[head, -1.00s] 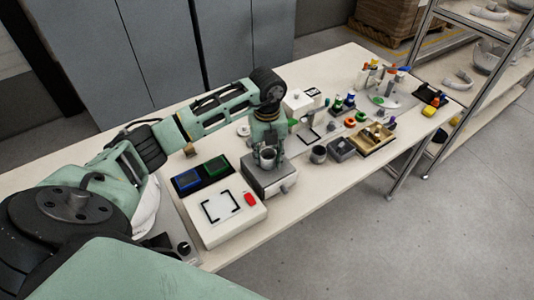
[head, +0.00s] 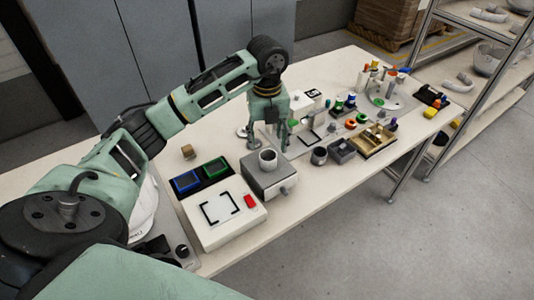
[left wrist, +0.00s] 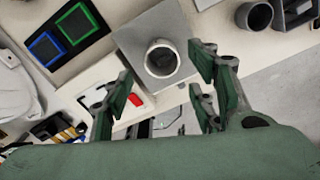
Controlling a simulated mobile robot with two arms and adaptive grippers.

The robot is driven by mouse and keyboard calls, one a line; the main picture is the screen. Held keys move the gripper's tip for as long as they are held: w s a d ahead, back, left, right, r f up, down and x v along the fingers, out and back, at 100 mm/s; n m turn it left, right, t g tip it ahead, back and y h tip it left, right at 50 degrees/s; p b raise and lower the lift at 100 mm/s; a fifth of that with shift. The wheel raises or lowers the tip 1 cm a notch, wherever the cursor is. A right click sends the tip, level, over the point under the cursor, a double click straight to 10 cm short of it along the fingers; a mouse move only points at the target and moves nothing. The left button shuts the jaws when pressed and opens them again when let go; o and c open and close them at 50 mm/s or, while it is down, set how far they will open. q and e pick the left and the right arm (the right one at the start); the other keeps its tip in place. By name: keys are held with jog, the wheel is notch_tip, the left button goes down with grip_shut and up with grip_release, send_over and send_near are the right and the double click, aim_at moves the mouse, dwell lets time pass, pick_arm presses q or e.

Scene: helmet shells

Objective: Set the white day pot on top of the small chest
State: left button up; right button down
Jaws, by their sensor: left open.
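The white day pot (head: 267,159) stands upright on top of the small grey chest (head: 258,180); nothing touches it from the sides. In the left wrist view the pot (left wrist: 161,58) shows its open mouth, on the chest's bare top (left wrist: 133,36). My left gripper (head: 268,142) is open and empty, behind and above the pot in the head view. In the left wrist view its two fingers (left wrist: 157,82) are spread wide, with the pot beyond them and apart from them. My right gripper is not in view.
Left of the chest are a white box with a red button (head: 226,214) and blue and green trays (head: 202,175). A dark cup (head: 319,156), a grey bin (head: 342,150) and a wooden tray (head: 374,141) stand to the right. The front table edge is clear.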

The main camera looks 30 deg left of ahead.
pick_arm(q)
notch_tip(320, 180, up, 5)
jog(key=shift+r+b, duration=0.15)
jog(key=shift+b, duration=0.15)
